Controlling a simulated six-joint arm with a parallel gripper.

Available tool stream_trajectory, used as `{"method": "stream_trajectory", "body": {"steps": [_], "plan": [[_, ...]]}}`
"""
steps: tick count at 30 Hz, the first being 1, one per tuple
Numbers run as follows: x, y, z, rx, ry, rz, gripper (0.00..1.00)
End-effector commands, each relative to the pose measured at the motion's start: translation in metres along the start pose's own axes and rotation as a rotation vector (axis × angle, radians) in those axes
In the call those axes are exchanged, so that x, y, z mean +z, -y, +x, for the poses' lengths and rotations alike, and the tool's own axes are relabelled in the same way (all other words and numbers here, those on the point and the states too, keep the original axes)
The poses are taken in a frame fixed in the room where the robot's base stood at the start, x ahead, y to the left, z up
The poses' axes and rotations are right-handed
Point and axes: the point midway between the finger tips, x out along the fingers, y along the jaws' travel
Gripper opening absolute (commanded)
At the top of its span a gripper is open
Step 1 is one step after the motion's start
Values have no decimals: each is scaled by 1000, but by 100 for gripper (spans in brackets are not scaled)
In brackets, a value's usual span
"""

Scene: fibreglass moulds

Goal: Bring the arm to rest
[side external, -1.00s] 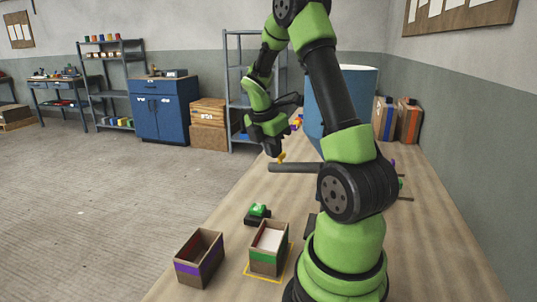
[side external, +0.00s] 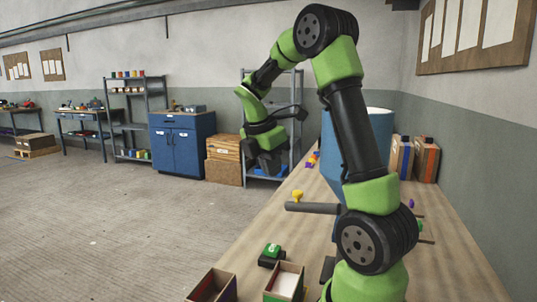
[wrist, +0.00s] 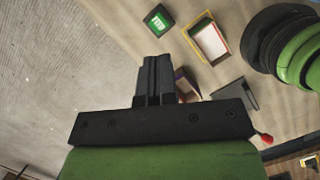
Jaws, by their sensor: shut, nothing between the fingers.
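The arm is raised and bent, with the elbow high. The gripper touches nothing that I can see.
On the near bench stand a green-topped block (side external: 271,253), a box with a white inside (side external: 284,283) and another open box (side external: 213,287), partly cut off. A large blue drum (side external: 375,140) stands behind the arm. Binders (side external: 414,158) stand by the wall.

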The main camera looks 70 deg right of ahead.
Motion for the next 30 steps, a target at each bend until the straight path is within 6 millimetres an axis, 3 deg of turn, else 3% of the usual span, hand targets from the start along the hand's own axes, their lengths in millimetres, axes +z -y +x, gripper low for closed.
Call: {"method": "stream_trajectory", "body": {"steps": [6, 13, 17, 20, 24, 30], "plan": [[0, 0, -28, 2, 0, -2, 0], [-1, 1, -35, 3, -2, 4, 0], [-14, 9, -47, 49, -40, 87, 0], [-39, 27, -67, 121, -127, 248, 0], [-80, 67, -94, 188, -345, 566, 0], [-121, 131, -113, 96, -703, 1004, 0]]}}
